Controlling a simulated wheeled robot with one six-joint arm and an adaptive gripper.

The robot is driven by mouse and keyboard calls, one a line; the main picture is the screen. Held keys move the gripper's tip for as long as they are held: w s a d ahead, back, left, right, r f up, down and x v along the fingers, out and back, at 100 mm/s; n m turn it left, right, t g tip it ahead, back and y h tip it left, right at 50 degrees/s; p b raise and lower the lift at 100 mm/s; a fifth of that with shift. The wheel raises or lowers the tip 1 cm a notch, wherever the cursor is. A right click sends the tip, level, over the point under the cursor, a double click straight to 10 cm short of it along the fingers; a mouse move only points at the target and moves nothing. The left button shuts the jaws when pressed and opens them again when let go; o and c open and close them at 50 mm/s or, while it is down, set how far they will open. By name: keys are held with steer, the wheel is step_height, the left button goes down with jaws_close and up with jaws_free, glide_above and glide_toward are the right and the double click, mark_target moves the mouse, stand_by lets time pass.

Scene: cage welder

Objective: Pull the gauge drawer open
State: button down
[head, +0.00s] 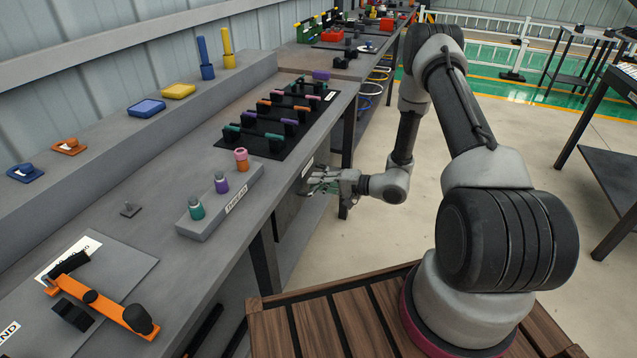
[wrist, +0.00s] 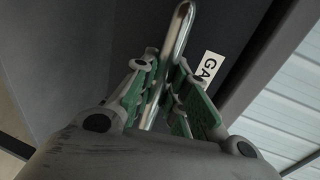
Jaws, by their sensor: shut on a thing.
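The gauge drawer has a dark front (wrist: 235,30) with a white label (wrist: 209,66) that reads "GA" before it is cut off. A shiny metal bar handle (wrist: 180,30) stands on this front. My gripper (wrist: 165,75) is shut on the handle, with its green-padded fingers on either side of the bar. In the head view my gripper (head: 315,184) is at the bench's front side, just below the top edge, beside a small white label (head: 307,168). My fingers hide most of the handle there. I cannot tell whether the drawer is out at all.
The grey bench (head: 180,170) runs along the left. A block marked THREAD (head: 222,212) and a black rack (head: 268,137) of coloured pieces stand on it above my gripper. Bench legs (head: 265,262) stand close below. The floor (head: 375,220) to the right is clear.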

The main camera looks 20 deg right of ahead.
steer(key=f+v, duration=0.3)
steer(key=v, duration=1.1)
steer(key=d+f+v, duration=0.1)
steer(key=f+v, duration=0.2)
steer(key=v, duration=1.1)
steer(key=shift+s+d, duration=0.25)
steer(key=shift+s, duration=0.2)
steer(key=shift+r, duration=0.1)
steer(key=c, duration=1.4)
jaws_free()
steer(key=v, duration=1.2)
